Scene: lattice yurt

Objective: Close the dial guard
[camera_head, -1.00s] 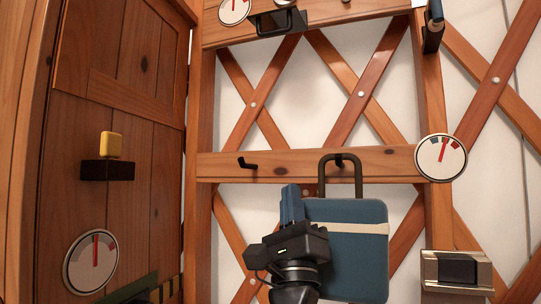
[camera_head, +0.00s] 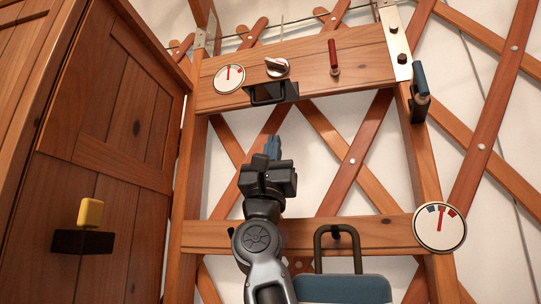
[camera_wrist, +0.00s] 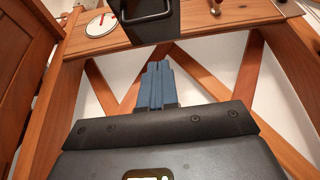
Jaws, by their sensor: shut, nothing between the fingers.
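The dial guard looks like the dark, frame-like flap (camera_head: 272,92) hanging below the white-and-dark dial knob (camera_head: 278,67) on the upper wooden rail. It is swung down, leaving the knob uncovered. The guard also shows at the top of the wrist view (camera_wrist: 146,18), cut off by the picture edge. My gripper (camera_head: 272,143) is below the guard and apart from it in the picture, with its blue fingers pointing up. In the wrist view the fingers (camera_wrist: 158,68) are together and empty.
A round gauge (camera_head: 229,78) is left of the knob and a red lever (camera_head: 334,58) right of it. A dark-blue-handled device (camera_head: 420,93) hangs on the right post. A blue case (camera_head: 341,289) hangs from the lower rail (camera_head: 385,233). The wooden cabinet (camera_head: 110,150) stands close at left.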

